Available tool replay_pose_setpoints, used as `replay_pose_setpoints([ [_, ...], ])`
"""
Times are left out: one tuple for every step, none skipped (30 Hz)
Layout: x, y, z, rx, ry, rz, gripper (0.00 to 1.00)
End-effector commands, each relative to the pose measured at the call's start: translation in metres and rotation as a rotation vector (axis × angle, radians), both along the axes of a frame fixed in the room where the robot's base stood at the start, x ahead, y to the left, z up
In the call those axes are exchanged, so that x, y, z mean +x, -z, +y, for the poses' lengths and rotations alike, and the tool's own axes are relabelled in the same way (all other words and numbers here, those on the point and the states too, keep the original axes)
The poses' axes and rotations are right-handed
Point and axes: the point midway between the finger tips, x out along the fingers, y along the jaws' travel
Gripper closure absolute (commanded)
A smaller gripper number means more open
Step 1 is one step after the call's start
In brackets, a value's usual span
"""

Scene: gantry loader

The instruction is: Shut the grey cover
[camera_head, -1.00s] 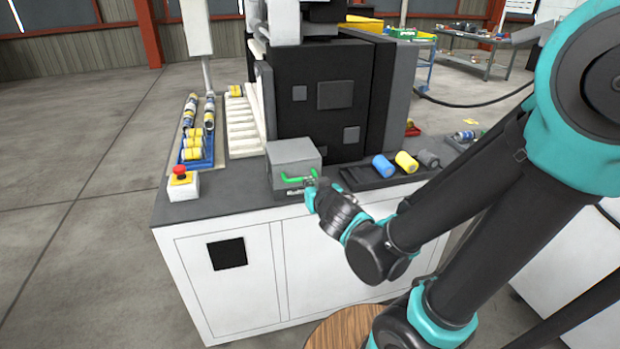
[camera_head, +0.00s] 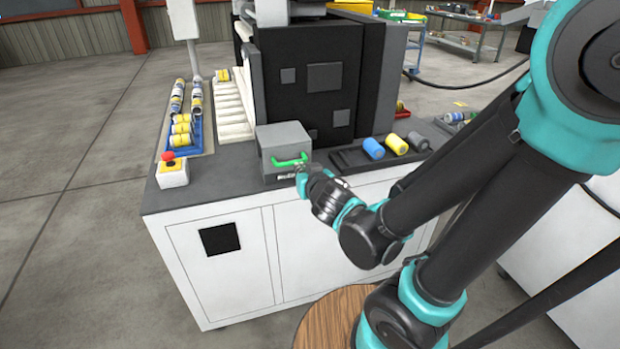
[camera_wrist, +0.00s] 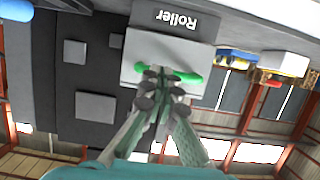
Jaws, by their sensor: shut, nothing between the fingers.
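The grey cover (camera_head: 284,136) is a box-like lid with a green handle (camera_head: 291,161) on its front, at the front edge of the machine bench. It appears lowered, with no gap visible under it. In the wrist view, which is upside down, the green handle (camera_wrist: 188,77) lies across the cover's face near a "Roller" label (camera_wrist: 188,20). My gripper (camera_wrist: 157,80) is shut and empty. Its fingertips are in front of the handle's middle and hide part of it; I cannot tell whether they touch. In the head view my gripper (camera_head: 301,174) is just below and right of the handle.
A dark rack with a blue roller (camera_head: 373,148), a yellow roller (camera_head: 397,144) and a grey one lies right. The dark machine block (camera_head: 320,85) rises behind. A blue tray (camera_head: 184,130) is further left.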

Motion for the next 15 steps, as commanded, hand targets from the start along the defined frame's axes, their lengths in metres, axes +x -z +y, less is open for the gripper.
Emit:
replay_pose_setpoints([
  [-0.005, -0.001, -0.001, 0.000, -0.002, 0.000, 1.00],
  [-0.007, -0.002, -0.002, -0.001, -0.002, 0.000, 1.00],
  [-0.010, -0.003, -0.002, -0.001, -0.002, 0.000, 1.00],
  [-0.012, -0.003, -0.003, -0.001, -0.002, -0.001, 1.00],
  [-0.015, -0.004, -0.004, 0.000, -0.002, -0.001, 1.00],
  [-0.017, -0.005, -0.005, 0.000, -0.002, -0.001, 1.00],
  [-0.020, -0.005, -0.006, 0.000, -0.002, -0.001, 1.00],
  [-0.022, -0.006, -0.006, -0.001, -0.002, -0.001, 1.00],
  [-0.024, -0.007, -0.007, 0.000, -0.002, 0.000, 1.00],
  [-0.026, -0.007, -0.007, 0.000, -0.002, 0.000, 1.00],
  [-0.028, -0.008, -0.008, 0.000, -0.002, 0.000, 1.00],
  [-0.030, -0.009, -0.008, 0.000, -0.002, 0.000, 1.00],
  [-0.032, -0.009, -0.009, 0.000, -0.003, 0.000, 1.00],
  [-0.034, -0.010, -0.009, 0.000, -0.003, 0.000, 1.00],
  [-0.037, -0.011, -0.010, 0.000, -0.003, 0.000, 1.00],
])
